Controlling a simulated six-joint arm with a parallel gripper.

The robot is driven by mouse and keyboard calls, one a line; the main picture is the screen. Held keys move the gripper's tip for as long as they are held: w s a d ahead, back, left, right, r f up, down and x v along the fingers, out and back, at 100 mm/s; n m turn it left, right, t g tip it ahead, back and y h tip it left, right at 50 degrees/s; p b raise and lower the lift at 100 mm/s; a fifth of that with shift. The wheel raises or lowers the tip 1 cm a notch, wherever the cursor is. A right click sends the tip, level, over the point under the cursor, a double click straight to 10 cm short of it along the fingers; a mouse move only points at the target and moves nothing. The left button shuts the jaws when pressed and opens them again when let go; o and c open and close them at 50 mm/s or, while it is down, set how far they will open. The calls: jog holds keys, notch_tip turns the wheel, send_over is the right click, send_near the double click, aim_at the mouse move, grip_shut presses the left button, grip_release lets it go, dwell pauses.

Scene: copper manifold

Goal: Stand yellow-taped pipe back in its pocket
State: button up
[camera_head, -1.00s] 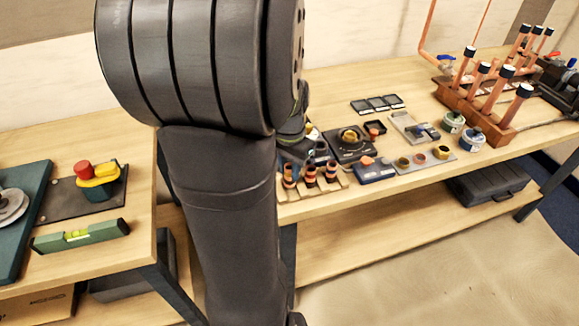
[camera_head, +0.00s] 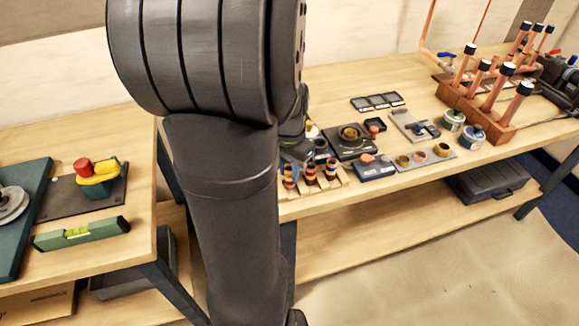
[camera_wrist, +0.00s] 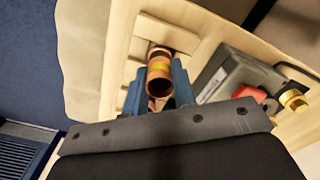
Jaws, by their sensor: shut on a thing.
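Behind the pipe is a pale wooden rack (camera_wrist: 117,60) with slats and gaps. The rack (camera_head: 325,186) also shows in the head view, at the front edge of the right bench, with several copper pieces with dark bands. There my arm hides most of my gripper and the held pipe. I cannot tell whether the pipe's far end touches the rack.
Right of the rack are a dark blue box (camera_head: 375,171) and a plate of small round fittings (camera_head: 425,157). A grey case (camera_wrist: 240,76) with brass fittings lies close right in the wrist view. Upright copper pipes in a block (camera_head: 478,108) stand farther right.

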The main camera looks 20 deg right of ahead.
jog(key=shift+f, duration=0.7)
jog(key=o, duration=1.5)
jog(key=shift+c, duration=0.2)
jog(key=shift+r, duration=4.05)
jog(key=shift+f, duration=0.1)
jog(key=shift+f, duration=3.95)
jog(key=shift+r, duration=0.1)
